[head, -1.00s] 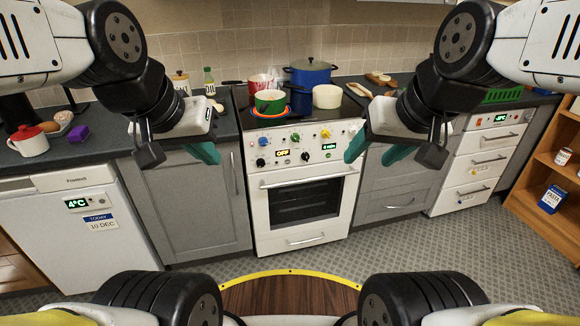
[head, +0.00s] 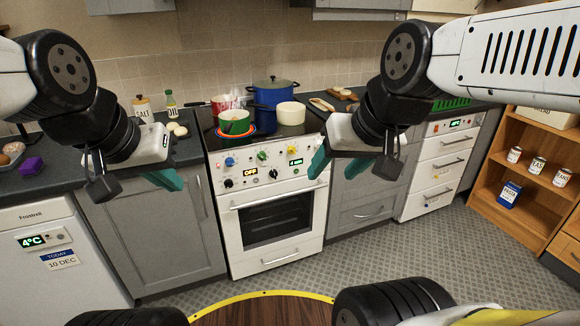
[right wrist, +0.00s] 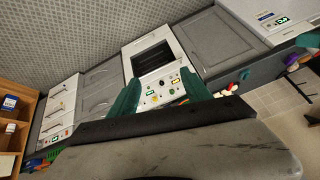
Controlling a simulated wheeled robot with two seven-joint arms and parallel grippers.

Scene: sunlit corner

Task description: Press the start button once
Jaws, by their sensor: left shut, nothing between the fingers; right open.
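The white stove (head: 277,240) stands ahead, with a front panel (head: 243,160) carrying several coloured and black knobs or buttons, a display reading OFF (head: 250,172) and a green display reading about 4 min (head: 295,161). No start label is readable, so I cannot tell which control is the start button. My right gripper (head: 338,165) is open and empty, its teal fingers in front of the stove's right side, apart from the panel. In the right wrist view the panel (right wrist: 160,91) shows between the open fingers (right wrist: 160,98). My left gripper (head: 166,180) is shut and empty, left of the stove.
A red pot (head: 222,102), a green pot (head: 234,122), a blue pot (head: 275,92) and a cream pot (head: 291,113) sit on the hob. A fridge (head: 60,285) with a 4°C display stands left. Drawers (head: 437,172) and a wooden shelf (head: 520,215) stand right. The floor ahead is clear.

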